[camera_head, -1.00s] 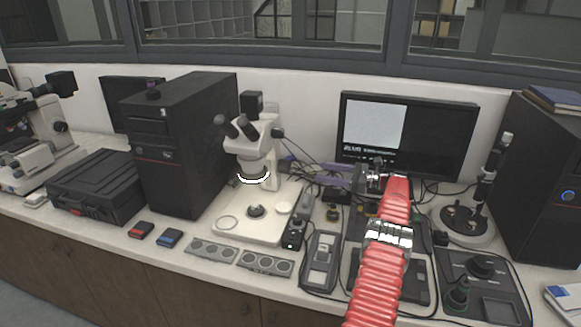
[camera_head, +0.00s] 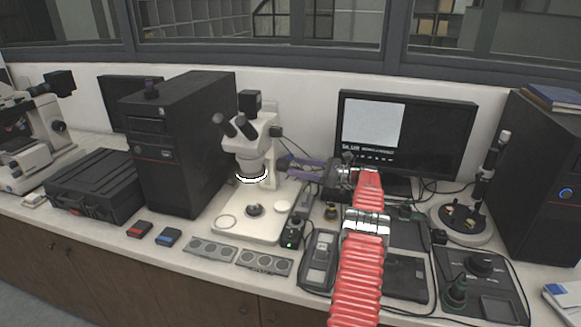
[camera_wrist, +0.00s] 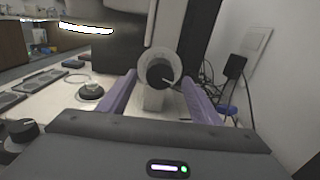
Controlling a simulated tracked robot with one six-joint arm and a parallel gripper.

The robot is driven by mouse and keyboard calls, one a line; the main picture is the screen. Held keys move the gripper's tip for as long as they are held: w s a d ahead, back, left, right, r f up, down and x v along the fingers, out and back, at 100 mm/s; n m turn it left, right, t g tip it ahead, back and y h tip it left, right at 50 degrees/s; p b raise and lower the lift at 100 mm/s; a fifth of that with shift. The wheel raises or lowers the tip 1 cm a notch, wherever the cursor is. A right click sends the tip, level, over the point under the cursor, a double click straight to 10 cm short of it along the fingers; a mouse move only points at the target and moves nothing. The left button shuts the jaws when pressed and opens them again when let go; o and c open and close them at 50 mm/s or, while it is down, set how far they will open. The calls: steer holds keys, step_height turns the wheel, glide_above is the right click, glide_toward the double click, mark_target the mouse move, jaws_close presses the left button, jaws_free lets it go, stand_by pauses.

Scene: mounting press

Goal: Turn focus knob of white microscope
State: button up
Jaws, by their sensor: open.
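The white microscope (camera_head: 252,150) stands on its white base plate in the middle of the bench, with a lit ring under its head. In the wrist view its focus knob (camera_wrist: 161,72), a black cap on a pale round collar, faces me. My gripper (camera_wrist: 158,92) is open, with its purple fingers to the left and right of the knob's lower part. I cannot tell whether either finger touches it. In the head view my gripper (camera_head: 307,168) is at the end of my red arm, to the right of the microscope column, and the knob is hard to make out there.
A black computer tower (camera_head: 180,140) stands left of the microscope and a monitor (camera_head: 405,135) behind my arm. Cables (camera_wrist: 207,85) hang right of the knob. A small black control box (camera_head: 293,232) and grey panels (camera_head: 238,257) lie in front.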

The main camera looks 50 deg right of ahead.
mark_target(289, 165)
steer(key=shift+x, duration=1.85)
steer(key=shift+c, duration=0.2)
steer(key=c, duration=1)
